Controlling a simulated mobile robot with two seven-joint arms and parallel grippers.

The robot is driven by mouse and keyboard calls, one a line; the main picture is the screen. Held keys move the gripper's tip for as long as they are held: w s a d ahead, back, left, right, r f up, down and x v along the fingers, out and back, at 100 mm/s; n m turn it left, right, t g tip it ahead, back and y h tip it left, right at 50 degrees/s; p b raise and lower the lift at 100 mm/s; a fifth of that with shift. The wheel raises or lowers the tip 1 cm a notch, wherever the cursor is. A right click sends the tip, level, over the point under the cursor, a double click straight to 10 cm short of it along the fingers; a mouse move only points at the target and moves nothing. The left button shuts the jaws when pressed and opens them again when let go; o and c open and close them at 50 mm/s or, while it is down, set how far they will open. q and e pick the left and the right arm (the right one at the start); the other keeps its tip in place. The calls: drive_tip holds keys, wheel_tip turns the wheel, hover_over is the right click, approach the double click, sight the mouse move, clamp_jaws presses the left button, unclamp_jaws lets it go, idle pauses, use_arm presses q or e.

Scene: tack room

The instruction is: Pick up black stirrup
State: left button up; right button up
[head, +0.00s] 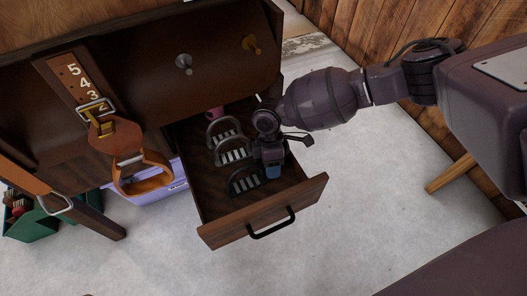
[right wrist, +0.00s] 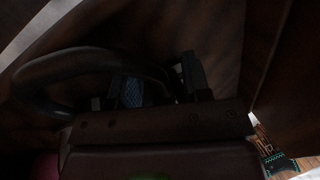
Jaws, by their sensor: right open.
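The black stirrup (head: 245,181) lies in the open drawer, nearest the drawer's front panel. My right gripper (head: 270,166) is open and low inside the drawer, just right of the black stirrup; whether they touch I cannot tell. Two grey stirrups, one in the middle (head: 233,152) and one farther back (head: 223,132), lie behind the black one. In the dark right wrist view, a curved dark stirrup bar (right wrist: 50,70) shows at the left beside the gripper's fingers (right wrist: 160,85); which stirrup it is I cannot tell. My left gripper is out of view.
The drawer (head: 265,218) has a front panel with a black handle (head: 271,224) and side walls close around my gripper. A pink item (head: 215,113) lies at its back. A numbered strap (head: 75,82) and a brown stirrup (head: 143,183) hang left. A lavender box (head: 157,195) stands below.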

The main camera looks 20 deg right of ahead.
clamp_jaws()
idle(0.5)
wheel_tip(320, 180, up, 9)
drive_tip(key=p, duration=0.3)
drive_tip(key=shift+w+f, duration=0.15)
drive_tip(key=shift+r+p, duration=0.4)
drive_tip(key=shift+r, duration=0.3)
